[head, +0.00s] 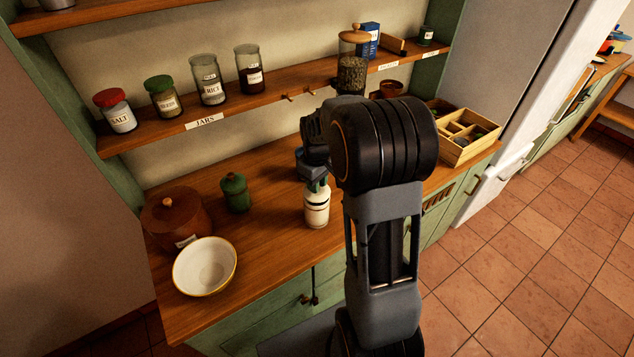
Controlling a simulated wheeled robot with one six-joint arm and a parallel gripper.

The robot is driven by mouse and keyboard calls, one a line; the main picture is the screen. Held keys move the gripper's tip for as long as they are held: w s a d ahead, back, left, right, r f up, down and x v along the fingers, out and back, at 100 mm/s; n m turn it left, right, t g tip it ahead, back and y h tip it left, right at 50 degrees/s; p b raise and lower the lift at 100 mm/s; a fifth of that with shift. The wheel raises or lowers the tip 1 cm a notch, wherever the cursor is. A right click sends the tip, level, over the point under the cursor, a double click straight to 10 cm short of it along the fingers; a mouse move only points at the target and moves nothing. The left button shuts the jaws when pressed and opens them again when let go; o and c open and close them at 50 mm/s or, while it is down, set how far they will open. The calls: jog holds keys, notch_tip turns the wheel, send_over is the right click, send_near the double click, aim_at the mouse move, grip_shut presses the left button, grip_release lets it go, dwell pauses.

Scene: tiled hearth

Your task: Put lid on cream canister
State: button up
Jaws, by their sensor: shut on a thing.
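The cream canister (317,212) stands upright on the wooden counter, left of my arm. My gripper and arm hide part of the lid and the canister's far side.
A green canister (235,193), a brown lidded pot (176,222) and a white bowl (205,267) stand left on the counter (270,240). A wooden divided box (464,137) is at the right. Glass jars (208,82) line the shelf behind.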

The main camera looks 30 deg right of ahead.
jog(key=shift+f+b, duration=0.7)
jog(key=shift+f, duration=0.25)
grip_shut()
jog(key=o, duration=1)
grip_release()
jog(key=shift+r+p, duration=0.3)
jog(key=shift+r, duration=0.1)
jog(key=shift+r+p, duration=1.4)
jog(key=shift+r, duration=0.5)
notch_tip(320, 180, up, 14)
jog(key=shift+f+b, duration=0.1)
jog(key=shift+b, duration=0.75)
